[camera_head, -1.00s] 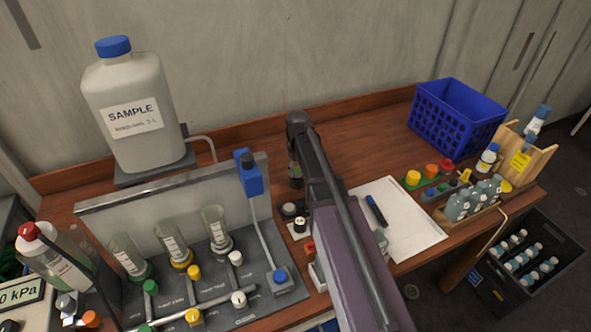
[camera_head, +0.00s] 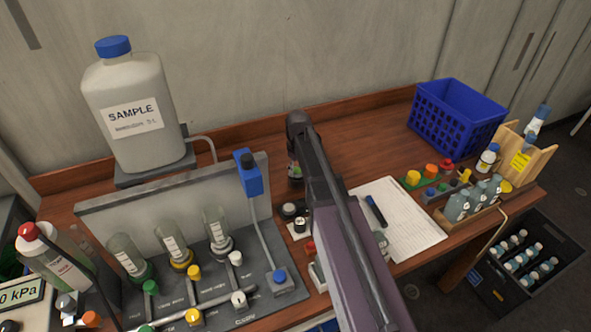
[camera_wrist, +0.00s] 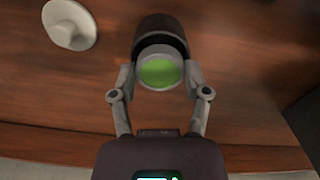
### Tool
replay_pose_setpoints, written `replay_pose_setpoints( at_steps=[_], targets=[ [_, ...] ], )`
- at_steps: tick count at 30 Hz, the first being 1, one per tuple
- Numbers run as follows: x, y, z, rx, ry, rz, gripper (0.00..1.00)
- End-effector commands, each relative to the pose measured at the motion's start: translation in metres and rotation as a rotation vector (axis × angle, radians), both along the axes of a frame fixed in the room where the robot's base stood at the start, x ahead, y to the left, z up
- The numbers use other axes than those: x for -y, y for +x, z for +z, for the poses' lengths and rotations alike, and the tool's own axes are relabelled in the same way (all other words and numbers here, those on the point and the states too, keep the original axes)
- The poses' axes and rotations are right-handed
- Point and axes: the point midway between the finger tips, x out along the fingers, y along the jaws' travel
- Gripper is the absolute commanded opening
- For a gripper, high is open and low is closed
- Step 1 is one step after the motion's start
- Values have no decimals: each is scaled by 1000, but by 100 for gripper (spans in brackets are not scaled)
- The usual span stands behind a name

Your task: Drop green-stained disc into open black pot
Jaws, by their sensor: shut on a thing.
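The green-stained disc (camera_wrist: 158,72), pale-rimmed with a bright green face, is between the fingers of my gripper (camera_wrist: 159,78) in the wrist view. My gripper is shut on it. A black pot (camera_wrist: 162,28) shows just beyond the disc, and the disc overlaps its near part in the picture. Its opening is largely hidden, and I cannot tell whether the disc touches it. In the head view my arm covers the disc and most of the gripper; a dark shape shows beside the arm's far end, too hidden to name surely.
A white round piece with a knob (camera_wrist: 70,25) lies left of the pot in the wrist view. In the head view, the grey valve panel (camera_head: 215,290) stands left of my arm, and white paper with a pen (camera_head: 405,225) lies right. A blue basket (camera_head: 457,115) stands at back right.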

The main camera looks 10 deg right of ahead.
Motion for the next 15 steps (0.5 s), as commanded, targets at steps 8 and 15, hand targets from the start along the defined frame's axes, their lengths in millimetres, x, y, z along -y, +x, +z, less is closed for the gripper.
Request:
replay_pose_setpoints(
  at_steps=[8,15],
  targets=[
    [0,0,-2,0,0,0,28],
    [0,0,-5,0,0,0,28]
  ],
)
